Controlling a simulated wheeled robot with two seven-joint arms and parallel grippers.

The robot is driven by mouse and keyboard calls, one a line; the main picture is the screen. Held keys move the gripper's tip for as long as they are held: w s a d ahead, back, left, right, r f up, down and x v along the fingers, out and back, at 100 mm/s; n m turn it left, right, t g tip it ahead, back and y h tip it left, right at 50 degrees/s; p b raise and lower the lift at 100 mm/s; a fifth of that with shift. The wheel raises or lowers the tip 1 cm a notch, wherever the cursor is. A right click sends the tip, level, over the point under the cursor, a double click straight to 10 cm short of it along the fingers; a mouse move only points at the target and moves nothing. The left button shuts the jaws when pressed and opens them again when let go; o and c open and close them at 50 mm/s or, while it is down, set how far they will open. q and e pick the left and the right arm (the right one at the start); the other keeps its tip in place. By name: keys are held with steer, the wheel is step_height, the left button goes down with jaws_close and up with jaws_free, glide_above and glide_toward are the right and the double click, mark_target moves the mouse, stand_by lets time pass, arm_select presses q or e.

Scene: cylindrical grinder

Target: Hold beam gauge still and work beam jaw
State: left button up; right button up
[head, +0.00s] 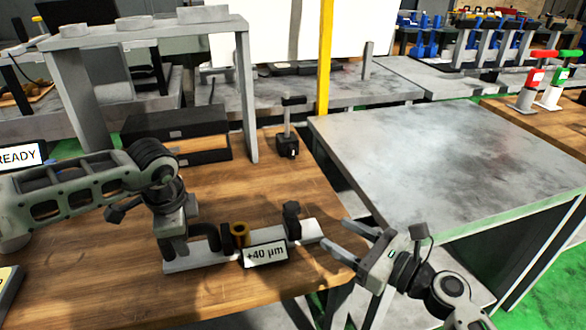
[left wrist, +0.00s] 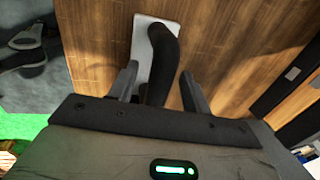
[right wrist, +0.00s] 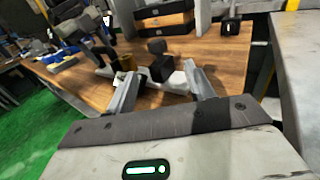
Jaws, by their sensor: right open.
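The beam gauge (head: 200,258) is a pale grey bar lying on the wooden bench, with a brass cylinder (head: 240,231) on it and a "+40 µm" label (head: 266,254) in front. A black curved handle (head: 207,236) stands at its left end. The dark beam jaw (head: 291,214) stands near its right end. My left gripper (head: 175,250) is at the handle; in the left wrist view the handle (left wrist: 162,60) lies between its fingers, but firm contact is unclear. My right gripper (head: 333,224) is open and empty, just right of the bar's end. In the right wrist view the jaw (right wrist: 162,67) shows beyond its fingertips.
A grey frame (head: 250,100) and dark stacked boxes (head: 178,135) stand behind the gauge. A small black stand (head: 288,145) is at the bench's back right. A bare grey table (head: 430,150) lies to the right, across a gap. The wood behind the bar is clear.

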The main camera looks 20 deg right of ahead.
arm_select(q)
step_height(320, 180, up, 12)
steer(key=s, duration=0.2)
steer(key=shift+s, duration=0.2)
stand_by(0.3)
steer(key=shift+f, duration=0.1)
